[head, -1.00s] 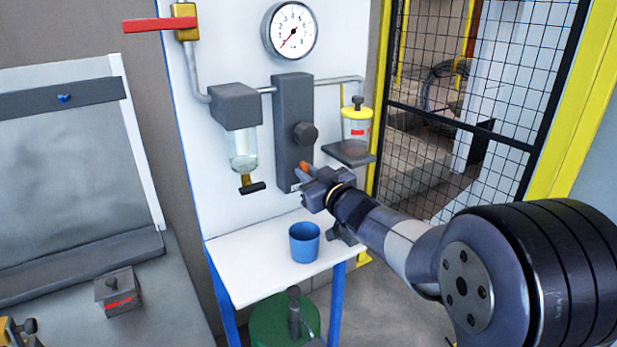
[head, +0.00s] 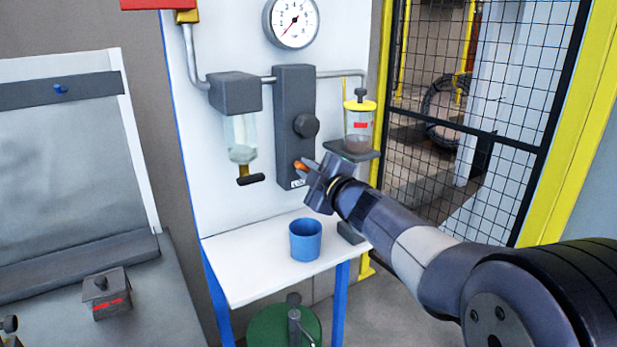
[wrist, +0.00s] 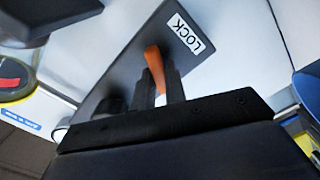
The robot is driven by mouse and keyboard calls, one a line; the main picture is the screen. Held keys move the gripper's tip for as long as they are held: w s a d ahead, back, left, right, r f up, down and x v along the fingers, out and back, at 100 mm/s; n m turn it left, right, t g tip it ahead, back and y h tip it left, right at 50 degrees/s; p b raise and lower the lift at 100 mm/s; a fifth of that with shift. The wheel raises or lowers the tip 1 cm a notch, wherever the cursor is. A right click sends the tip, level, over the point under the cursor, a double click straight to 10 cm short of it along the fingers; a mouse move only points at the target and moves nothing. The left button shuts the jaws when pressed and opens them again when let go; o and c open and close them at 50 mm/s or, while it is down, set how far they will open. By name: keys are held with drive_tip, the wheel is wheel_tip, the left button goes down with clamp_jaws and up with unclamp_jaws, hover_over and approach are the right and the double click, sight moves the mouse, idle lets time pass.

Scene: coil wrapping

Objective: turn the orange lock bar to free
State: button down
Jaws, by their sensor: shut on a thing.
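The orange lock bar (head: 300,166) sits on the lower part of the dark grey upright block (head: 294,130) on the white panel. In the wrist view the orange lock bar (wrist: 156,68) is tilted, its upper end leaning slightly left, beside a white LOCK label (wrist: 186,36). My gripper (head: 313,170) reaches it from the right. In the wrist view my gripper (wrist: 158,88) is shut on the lock bar, with a dark finger on each side. The bar's lower end is hidden between the fingers.
A round black knob (head: 306,125) is above the bar. A yellow-lidded jar (head: 359,125) on a bracket is close to my arm. A clear bowl (head: 240,138) hangs left. A blue cup (head: 305,239) stands on the white shelf (head: 250,270) below.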

drive_tip(key=n+b, duration=0.1)
drive_tip(key=n, duration=0.1)
drive_tip(key=n+b, duration=0.1)
drive_tip(key=n, duration=0.2)
drive_tip(key=shift+f+n+b, duration=0.2)
drive_tip(key=shift+n+b, duration=0.1)
drive_tip(key=shift+b, duration=0.05)
idle(0.3)
drive_tip(key=c, duration=1.4)
unclamp_jaws()
drive_tip(key=shift+c, duration=0.2)
drive_tip(key=v, duration=1)
drive_tip(key=shift+s+d, duration=0.25)
drive_tip(key=shift+s, duration=0.1)
